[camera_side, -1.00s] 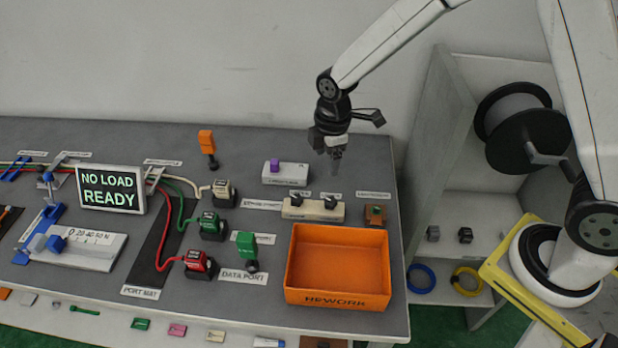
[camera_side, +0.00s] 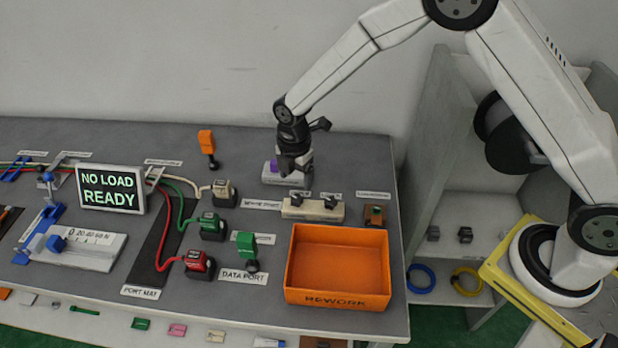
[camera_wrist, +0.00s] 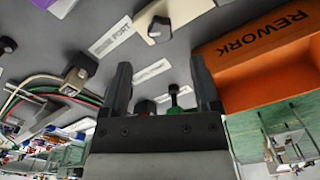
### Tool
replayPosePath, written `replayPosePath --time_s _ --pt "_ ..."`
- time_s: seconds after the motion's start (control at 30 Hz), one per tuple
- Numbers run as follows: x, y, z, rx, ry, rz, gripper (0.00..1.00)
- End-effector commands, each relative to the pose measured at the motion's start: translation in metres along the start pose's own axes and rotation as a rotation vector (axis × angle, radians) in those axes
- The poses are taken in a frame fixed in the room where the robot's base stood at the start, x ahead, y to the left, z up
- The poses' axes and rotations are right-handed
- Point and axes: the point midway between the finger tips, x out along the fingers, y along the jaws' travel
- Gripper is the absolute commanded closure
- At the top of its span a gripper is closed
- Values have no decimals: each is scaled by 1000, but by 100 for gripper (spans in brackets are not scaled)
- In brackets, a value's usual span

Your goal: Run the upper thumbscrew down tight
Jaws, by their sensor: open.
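A beige block (camera_side: 313,209) behind the orange bin carries two black thumbscrews, a left one (camera_side: 296,199) and a right one (camera_side: 331,201). I cannot tell from the pictures which is the upper one. In the wrist view a black knob (camera_wrist: 160,29) stands on a beige block beyond my fingertips. My gripper (camera_side: 295,172) is above the back of the bench, beside the white block with the purple knob and behind the beige block. In the wrist view my gripper (camera_wrist: 163,78) has its fingers wide apart, with nothing held between them.
The orange REWORK bin (camera_side: 338,302) stands in front of the beige block. A white block (camera_side: 270,180) with a purple knob (camera_side: 273,165) is partly behind my gripper. A brown fixture (camera_side: 374,215) sits to the right. Cream, green and red plugs with cables lie to the left.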

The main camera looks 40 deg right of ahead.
Motion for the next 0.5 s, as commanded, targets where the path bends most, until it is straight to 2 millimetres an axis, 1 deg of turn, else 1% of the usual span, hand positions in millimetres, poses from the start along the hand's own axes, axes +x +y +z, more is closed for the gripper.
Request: replayPosePath --time_s 0.3,0.5 --pt "38 -1 0 1 1 -3 20" --pt "56 0 0 1 1 -1 20"
